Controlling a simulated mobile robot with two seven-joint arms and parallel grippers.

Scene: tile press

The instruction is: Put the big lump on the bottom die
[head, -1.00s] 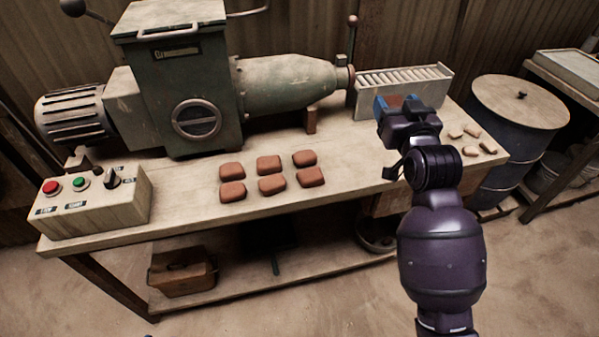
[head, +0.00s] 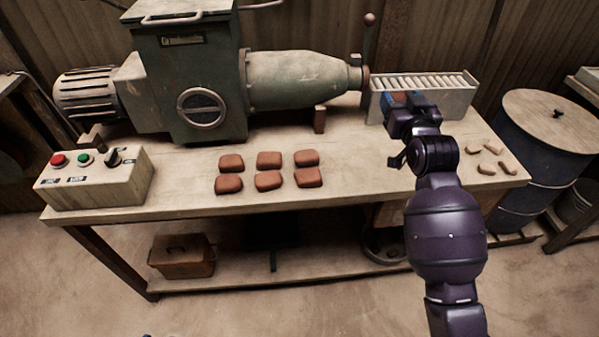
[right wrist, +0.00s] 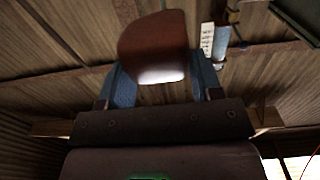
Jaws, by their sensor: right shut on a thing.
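My right gripper (head: 402,98) is over the right part of the bench, in front of the white rack. It is shut on a reddish-brown lump (right wrist: 153,48). In the right wrist view the lump sits between the two blue fingers and sticks out past their tips. In the head view the gripper mostly hides it. I cannot judge its size against the other lumps. I cannot make out the bottom die in any view. My left gripper is not in view.
Several reddish-brown lumps (head: 268,160) lie in two rows on the bench (head: 370,172). A green machine (head: 190,75) stands behind them, a control box (head: 95,178) at left. The white rack (head: 430,103) and small pieces (head: 486,168) are at right, beside a blue drum (head: 540,165).

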